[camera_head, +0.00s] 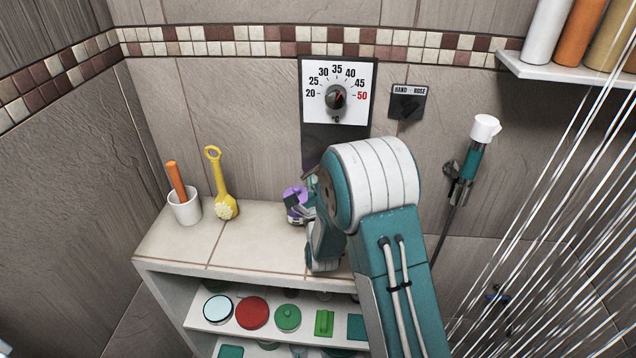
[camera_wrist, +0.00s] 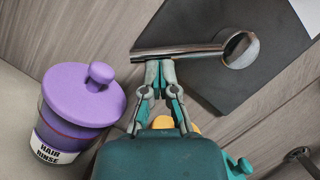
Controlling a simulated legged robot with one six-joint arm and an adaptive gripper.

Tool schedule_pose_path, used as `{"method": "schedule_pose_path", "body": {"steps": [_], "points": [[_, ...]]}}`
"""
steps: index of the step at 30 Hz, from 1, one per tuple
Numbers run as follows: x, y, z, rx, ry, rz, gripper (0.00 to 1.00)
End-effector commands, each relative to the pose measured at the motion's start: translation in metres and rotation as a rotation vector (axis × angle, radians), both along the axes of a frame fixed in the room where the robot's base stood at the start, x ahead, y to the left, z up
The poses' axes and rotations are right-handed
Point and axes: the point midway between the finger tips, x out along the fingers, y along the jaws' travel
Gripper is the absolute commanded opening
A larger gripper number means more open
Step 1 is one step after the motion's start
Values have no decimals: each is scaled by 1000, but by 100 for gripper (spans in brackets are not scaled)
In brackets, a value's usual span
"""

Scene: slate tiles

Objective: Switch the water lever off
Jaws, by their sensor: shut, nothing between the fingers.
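The water lever (camera_wrist: 180,52) is a shiny metal bar in the wrist view. It runs left from a round hub (camera_wrist: 240,50) on a dark wall plate (camera_wrist: 205,25). My gripper (camera_wrist: 160,66) is shut and empty, with its fingertips right at the bar's lower side near the middle; I cannot tell if they touch. In the head view the lever is hidden behind my arm, below the temperature dial (camera_head: 336,98) on the dark panel (camera_head: 316,140). Water streaks fall at the right of the head view.
A purple-lidded hair rinse jar (camera_wrist: 82,95) stands close left of my gripper. A white cup (camera_head: 185,208) and a yellow brush (camera_head: 224,190) stand on the tiled ledge (camera_head: 190,243).

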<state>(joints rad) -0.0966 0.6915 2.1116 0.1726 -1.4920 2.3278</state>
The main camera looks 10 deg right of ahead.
Motion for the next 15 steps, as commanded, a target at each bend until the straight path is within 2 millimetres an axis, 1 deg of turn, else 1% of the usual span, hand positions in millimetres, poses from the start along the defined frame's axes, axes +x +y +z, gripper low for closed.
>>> {"method": "schedule_pose_path", "body": {"steps": [1,15], "points": [[1,4,3,30,-11,2,0],[8,23,29,21,-9,0,0]]}}
